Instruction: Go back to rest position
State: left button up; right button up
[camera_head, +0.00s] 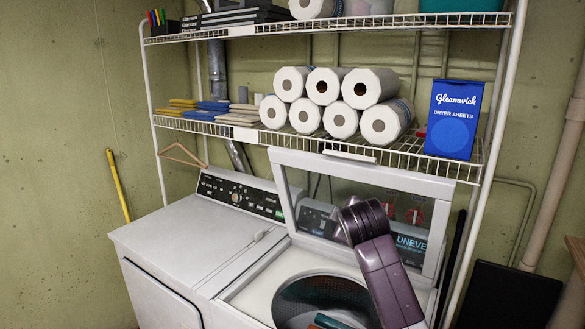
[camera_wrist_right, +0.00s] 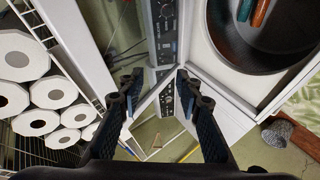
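My right arm, dark purple, rises in the head view from the lower right, in front of the open washer lid (camera_head: 420,185). The fingers of my right gripper cannot be made out there. In the right wrist view my right gripper (camera_wrist_right: 158,80) is open, its dark fingers apart with nothing between them. My left gripper is in neither view. The white washer (camera_head: 258,292) has its lid up. In its drum (camera_head: 345,290) lie a teal item (camera_wrist_right: 245,10) and an orange item (camera_wrist_right: 260,12).
A white dryer (camera_head: 185,235) stands left of the washer. A wire shelf rack (camera_head: 285,135) above holds several paper towel rolls (camera_head: 325,87), a blue dryer sheets box (camera_head: 452,120) and folded cloths. A hanger (camera_head: 182,155) hangs at left. A dark panel (camera_head: 515,295) stands at lower right.

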jog(key=s+d+f+m+g+y, duration=0.15)
jog(key=s+f+m+g, duration=0.3)
jog(key=s+f, duration=1.8)
jog(key=s+d+f+m+g, duration=0.25)
jog(key=s+f, duration=0.25)
jog(key=s, duration=0.8)
jog(key=s+d+f+m+g, duration=0.1)
jog(key=s+f+m, duration=0.3)
jog(key=s, duration=0.9)
notch_tip(320, 180, down, 34)
jog(key=s+n+g+b, duration=0.1)
jog(key=s+g+b, duration=0.1)
jog(key=b, duration=0.6)
jog(key=s+d+f+b, duration=0.1)
jog(key=s+f+b, duration=0.2)
jog(key=s+f, duration=0.5)
jog(key=s+d+f+b, duration=0.1)
jog(key=s+f+b, duration=0.2)
jog(key=s+f, duration=0.6)
notch_tip(320, 180, down, 7)
jog(key=shift+s+d+r+g, duration=0.1)
jog(key=shift+s+d+g, duration=0.2)
jog(key=shift+g, duration=0.1)
